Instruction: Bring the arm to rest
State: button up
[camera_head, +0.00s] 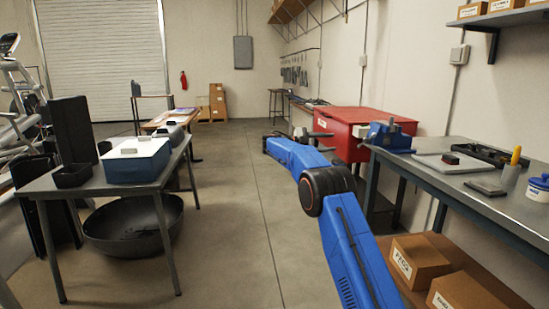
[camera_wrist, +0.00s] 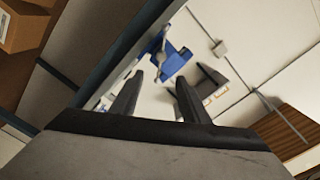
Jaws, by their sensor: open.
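My blue arm (camera_head: 350,245) reaches up from the lower right in the head view, bends at a black elbow joint, and runs on to the left. The wrist folds back toward the right, in front of the red cabinet. My gripper (camera_head: 322,135) is small there and its fingers are hard to make out. In the wrist view my gripper (camera_wrist: 159,79) shows two dark fingers spread apart with nothing between them. A blue vise (camera_wrist: 175,62) shows beyond the fingertips, apart from them. The wrist picture is strongly tilted.
A red cabinet (camera_head: 362,121) stands behind the arm. The right workbench (camera_head: 465,198) holds a blue vise (camera_head: 390,137) and several tools, with cardboard boxes (camera_head: 418,262) below. The left table (camera_head: 95,187) holds a blue bin (camera_head: 138,166). The floor (camera_head: 238,200) between is clear.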

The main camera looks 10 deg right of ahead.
jog(key=s+d+r+n+t+y, duration=0.15)
jog(key=s+n+y, duration=0.5)
jog(key=s, duration=1.15)
jog(key=s+d+r+n+y, duration=0.1)
jog(key=s+r+n+y, duration=0.15)
jog(key=s+n, duration=1.1)
jog(key=s+a+f+n+y, duration=0.2)
jog(key=s+f, duration=0.4)
jog(key=s, duration=0.7)
jog(key=s+a+f+n+t+y, duration=0.1)
jog(key=s+a+f+n+y, duration=0.2)
jog(key=s, duration=1.1)
jog(key=s+a+f+n+t+y, duration=0.1)
jog(key=s+a+f+n+y, duration=0.2)
jog(key=s+a+f, duration=0.3)
jog(key=s+f, duration=0.5)
jog(key=s, duration=0.2)
jog(key=shift+s+y, duration=0.3)
jog(key=shift+s, duration=0.05)
jog(key=shift+s+a+f+t, duration=0.25)
jog(key=shift+s+f+t, duration=0.05)
jog(key=shift+f+t, duration=0.05)
jog(key=shift+c, duration=0.4)
